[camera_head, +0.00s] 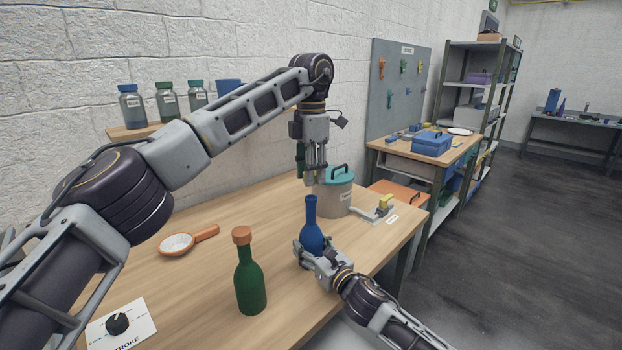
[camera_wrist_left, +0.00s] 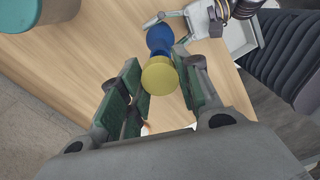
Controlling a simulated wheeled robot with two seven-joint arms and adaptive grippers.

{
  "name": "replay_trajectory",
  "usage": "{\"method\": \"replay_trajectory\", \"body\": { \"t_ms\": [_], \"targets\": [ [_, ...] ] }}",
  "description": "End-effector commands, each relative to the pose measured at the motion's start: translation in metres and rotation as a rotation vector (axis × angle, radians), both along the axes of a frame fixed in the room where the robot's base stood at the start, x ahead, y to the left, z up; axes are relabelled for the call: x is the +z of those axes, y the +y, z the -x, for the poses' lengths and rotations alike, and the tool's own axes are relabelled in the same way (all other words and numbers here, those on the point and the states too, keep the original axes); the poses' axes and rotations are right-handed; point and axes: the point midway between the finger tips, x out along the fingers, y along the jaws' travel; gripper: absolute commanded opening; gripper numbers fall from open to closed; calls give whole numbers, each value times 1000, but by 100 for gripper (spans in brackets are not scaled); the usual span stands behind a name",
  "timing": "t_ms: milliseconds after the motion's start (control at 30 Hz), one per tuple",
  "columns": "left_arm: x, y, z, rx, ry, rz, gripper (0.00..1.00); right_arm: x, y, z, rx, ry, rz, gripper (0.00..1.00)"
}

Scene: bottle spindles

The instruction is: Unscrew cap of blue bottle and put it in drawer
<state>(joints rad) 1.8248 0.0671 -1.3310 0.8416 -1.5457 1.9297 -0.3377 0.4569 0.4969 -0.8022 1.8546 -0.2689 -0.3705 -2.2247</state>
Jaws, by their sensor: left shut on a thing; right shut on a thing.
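The blue bottle (camera_head: 311,238) stands upright near the table's front edge, and its bare neck top shows. My right gripper (camera_head: 318,258) is shut around its lower body. My left gripper (camera_head: 316,180) points down just above the neck. In the left wrist view a yellow cap (camera_wrist_left: 159,76) sits between the left fingers, with the blue bottle (camera_wrist_left: 160,38) beyond it. In the head view the fingers hide the cap, and a small gap shows between fingertips and bottle top. A pale open tray-like part (camera_wrist_left: 236,36), possibly the drawer, shows beside the right arm.
A green bottle with an orange cap (camera_head: 248,275) stands left of the blue one. A grey canister with a teal lid (camera_head: 338,192) stands behind it, near a yellow-topped fixture (camera_head: 384,205). An orange-handled round tool (camera_head: 180,243) lies left.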

Motion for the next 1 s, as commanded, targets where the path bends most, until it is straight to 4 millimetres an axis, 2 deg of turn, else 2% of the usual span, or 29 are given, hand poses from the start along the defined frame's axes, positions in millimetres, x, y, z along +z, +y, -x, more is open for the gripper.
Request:
{"method": "replay_trajectory", "body": {
  "t_ms": [233, 267, 433, 1000],
  "targets": [
    [1, 0, 0, -1, 0, 0, 4, 0, 0, 0, 0, 0, 0, 0],
    [1, 0, 0, 0, 0, 0, 4, 0, 0, 0, 0, 0, 0, 59],
    [1, 0, 0, 0, 0, 0, 4, 0, 0, 0, 0, 0, 0, 81],
    [1, 0, 0, 0, 0, 0, 4, 0, -3, 4, 0, -1, 1, 83]
  ]
}}
